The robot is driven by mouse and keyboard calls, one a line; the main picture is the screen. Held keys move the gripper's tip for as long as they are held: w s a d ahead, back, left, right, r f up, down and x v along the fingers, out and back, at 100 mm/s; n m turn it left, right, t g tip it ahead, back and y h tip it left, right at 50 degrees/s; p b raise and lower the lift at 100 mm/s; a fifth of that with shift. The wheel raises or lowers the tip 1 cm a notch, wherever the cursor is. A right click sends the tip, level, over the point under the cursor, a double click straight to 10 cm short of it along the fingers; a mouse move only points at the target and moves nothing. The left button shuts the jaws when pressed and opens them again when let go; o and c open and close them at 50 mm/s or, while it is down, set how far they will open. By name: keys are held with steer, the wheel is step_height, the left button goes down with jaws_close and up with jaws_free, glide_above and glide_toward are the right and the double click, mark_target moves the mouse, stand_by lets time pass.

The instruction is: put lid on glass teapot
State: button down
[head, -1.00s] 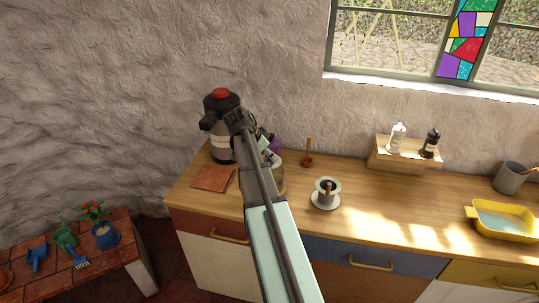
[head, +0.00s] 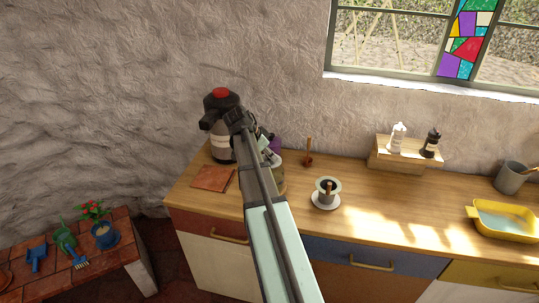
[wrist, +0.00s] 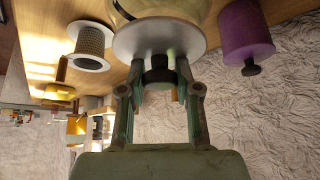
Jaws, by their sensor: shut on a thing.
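In the wrist view the silver round lid (wrist: 182,42) shows with its dark knob (wrist: 158,74). My gripper (wrist: 158,66) is shut on the knob, one finger on each side. The glass teapot (wrist: 160,9) shows just beyond the lid, and the lid hides much of it. I cannot tell whether the lid touches the teapot's rim or is slightly apart. In the head view my arm covers most of the teapot (head: 280,184); a small part shows at its right side.
A purple canister (wrist: 243,32) with a dark knob stands close beside the teapot. A dripper cup on a white saucer (head: 325,203) is to the right. A large dark-topped dispenser (head: 222,146) and a brown tile (head: 213,179) are to the left. The counter's middle is clear.

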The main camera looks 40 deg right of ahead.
steer(key=shift+f+b, duration=0.5)
steer(key=shift+b, duration=0.05)
stand_by(0.9)
steer(key=shift+c, duration=1.2)
jaws_free()
steer(key=shift+r, duration=0.1)
steer(key=shift+r+p, duration=1.6)
steer(key=shift+r, duration=1.85)
